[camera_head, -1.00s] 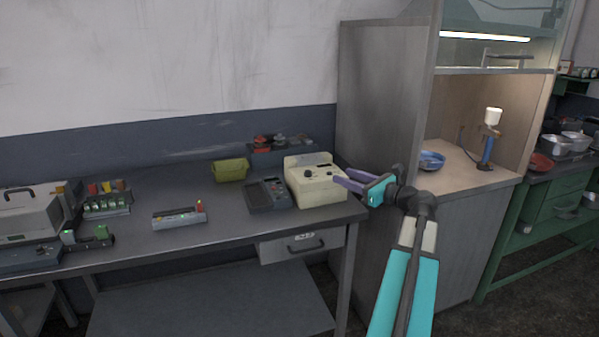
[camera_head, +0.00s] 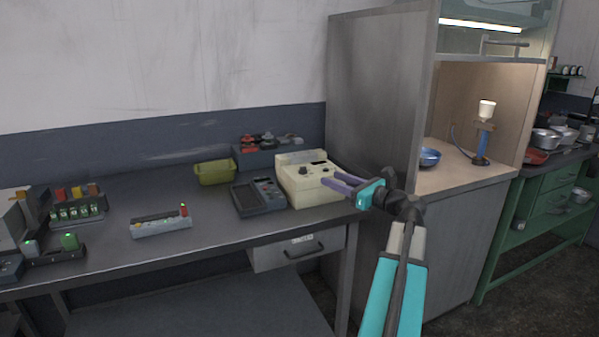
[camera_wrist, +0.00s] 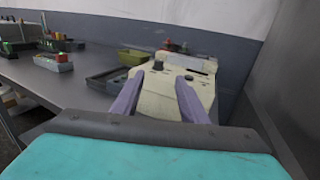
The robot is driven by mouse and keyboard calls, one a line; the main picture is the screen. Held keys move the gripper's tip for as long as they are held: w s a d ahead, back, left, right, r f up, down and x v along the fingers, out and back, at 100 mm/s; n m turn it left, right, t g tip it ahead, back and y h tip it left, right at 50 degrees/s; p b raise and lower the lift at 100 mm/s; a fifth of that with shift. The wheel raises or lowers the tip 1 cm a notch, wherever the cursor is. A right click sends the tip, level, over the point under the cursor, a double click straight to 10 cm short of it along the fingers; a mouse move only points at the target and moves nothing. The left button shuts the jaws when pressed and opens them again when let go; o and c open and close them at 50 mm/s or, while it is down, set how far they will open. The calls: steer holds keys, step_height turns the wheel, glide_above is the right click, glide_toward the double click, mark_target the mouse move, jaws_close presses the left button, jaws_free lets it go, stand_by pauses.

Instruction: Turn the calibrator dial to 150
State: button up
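The cream calibrator box (camera_head: 309,187) stands at the right end of the grey workbench. Its dark dial (camera_head: 304,170) is on the upper left of its sloping face; it also shows in the wrist view (camera_wrist: 158,66). My gripper (camera_head: 328,180) has purple fingers and reaches in from the right, close to the box's right side. In the wrist view my gripper (camera_wrist: 155,98) has its two fingers apart, with the calibrator's front between and beyond them and nothing held. The numbers on the dial are too small to read.
A yellow-green bin (camera_head: 215,172) and a dark block with red knobs (camera_head: 262,155) stand behind. A tall grey cabinet (camera_head: 375,85) rises to the right. The bench front is clear.

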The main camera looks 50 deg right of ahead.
mark_target(303, 168)
steer(key=shift+w+a, duration=0.1)
steer(key=shift+w, duration=0.2)
steer(key=w, duration=1.3)
steer(key=shift+w, duration=0.25)
jaws_close()
